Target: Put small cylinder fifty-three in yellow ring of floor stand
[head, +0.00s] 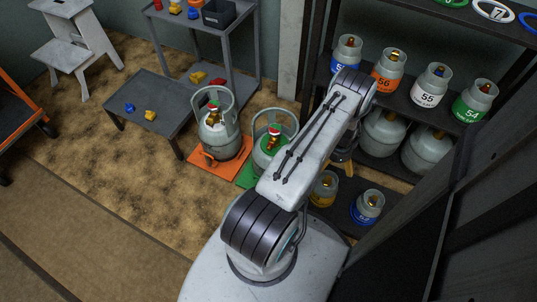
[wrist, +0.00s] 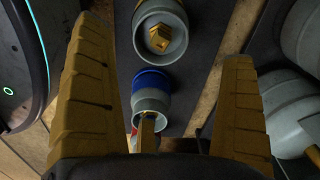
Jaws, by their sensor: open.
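Small cylinders stand on the shelf unit at right in the head view. On its lower shelf are a small cylinder with a yellowish band (head: 324,188) and one with a blue label (head: 367,207); I cannot read their numbers. My gripper (head: 343,165) is mostly hidden behind my arm, above the lower shelf. In the wrist view its gold fingers (wrist: 165,100) are open and wide apart. A blue-banded cylinder (wrist: 151,82) lies in the gap between them, with clear space on both sides. I cannot pick out cylinder fifty-three or the yellow ring.
Cylinders marked 56 (head: 387,82), 55 (head: 428,95) and 54 (head: 474,110) stand on the upper shelf. A grey cylinder with a gold valve (wrist: 160,30) is beyond my fingers. Large cylinders (head: 219,135) stand left of my arm. Brown floor is open at lower left.

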